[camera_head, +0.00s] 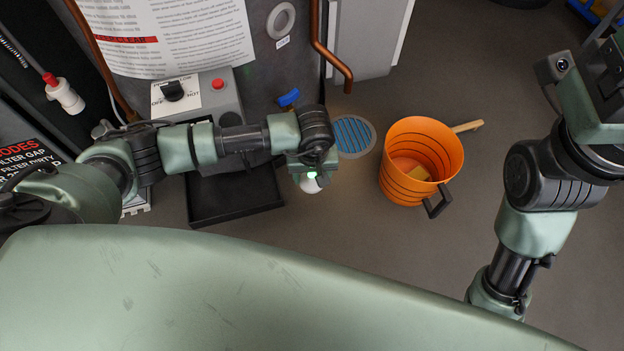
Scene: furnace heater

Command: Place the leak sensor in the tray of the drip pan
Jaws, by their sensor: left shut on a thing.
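The drip pan (232,206) is a black, shallow tray on the floor at the foot of the heater. My left gripper (310,177) is just right of the pan, pointing down. It is shut on a small white rounded thing, which I take as the leak sensor (310,187); the gripper hides much of it. The sensor is close to the pan's right edge, and I cannot tell its height above the floor. My left forearm crosses over the back of the pan. My right arm is at the right edge, and its fingers are out of view.
An orange bucket (403,128) with a yellowish thing inside stands on the floor to the right. A round blue floor drain (353,136) lies between it and the heater. The heater's grey control box (200,95) and a copper pipe (330,62) are behind.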

